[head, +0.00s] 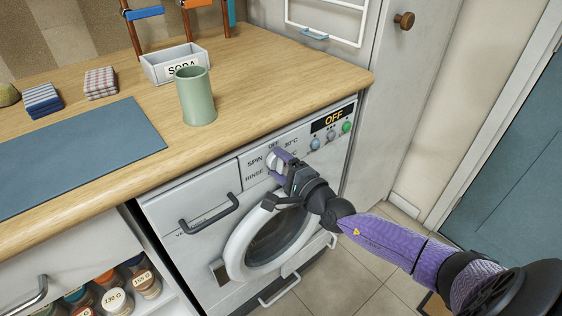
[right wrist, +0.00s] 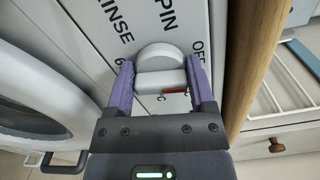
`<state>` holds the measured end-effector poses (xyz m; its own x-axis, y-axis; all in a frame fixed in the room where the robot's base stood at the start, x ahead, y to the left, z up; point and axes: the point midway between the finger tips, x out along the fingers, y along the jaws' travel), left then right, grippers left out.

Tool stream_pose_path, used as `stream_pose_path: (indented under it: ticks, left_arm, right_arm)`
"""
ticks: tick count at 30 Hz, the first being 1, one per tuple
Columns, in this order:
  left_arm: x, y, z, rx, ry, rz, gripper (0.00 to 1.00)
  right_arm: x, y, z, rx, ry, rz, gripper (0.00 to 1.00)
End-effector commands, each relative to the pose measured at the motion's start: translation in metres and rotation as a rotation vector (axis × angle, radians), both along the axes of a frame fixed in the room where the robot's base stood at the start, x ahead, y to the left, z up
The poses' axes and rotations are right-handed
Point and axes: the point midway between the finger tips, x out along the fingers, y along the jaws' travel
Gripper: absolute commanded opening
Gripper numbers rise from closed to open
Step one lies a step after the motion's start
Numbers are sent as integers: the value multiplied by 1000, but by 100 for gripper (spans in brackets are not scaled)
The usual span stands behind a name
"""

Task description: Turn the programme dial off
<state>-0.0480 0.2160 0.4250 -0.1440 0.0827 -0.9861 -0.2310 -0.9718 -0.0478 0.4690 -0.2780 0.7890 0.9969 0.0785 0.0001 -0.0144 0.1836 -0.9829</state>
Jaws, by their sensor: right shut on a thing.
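The programme dial (head: 272,160) is a white round knob on the washing machine's front panel, ringed by printed labels such as SPIN, OFF and RINSE. My right gripper (head: 281,161) is shut on it. In the right wrist view the dial (right wrist: 160,56) sits between the purple fingers of the gripper (right wrist: 161,76), its raised grip bar held across. The panel's display (head: 333,118) reads OFF in orange. My left gripper is not in view.
The washing machine's round door (head: 237,265) and a drawer handle (head: 210,214) lie close to my right gripper. Above is a wooden worktop (head: 260,80) with a green cup (head: 196,97) near its front edge.

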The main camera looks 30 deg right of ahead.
Motion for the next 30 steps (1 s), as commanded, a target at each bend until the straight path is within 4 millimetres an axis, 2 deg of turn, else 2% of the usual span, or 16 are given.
stream_pose_path:
  ticks: [12,29,30]
  left_arm:
    - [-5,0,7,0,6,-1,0]
    - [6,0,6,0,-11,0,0]
    - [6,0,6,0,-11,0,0]
  right_arm:
    - [0,1,-1,-175,-12,1,10]
    - [0,0,-2,-203,-14,0,10]
    - [0,0,-2,-203,-14,0,73]
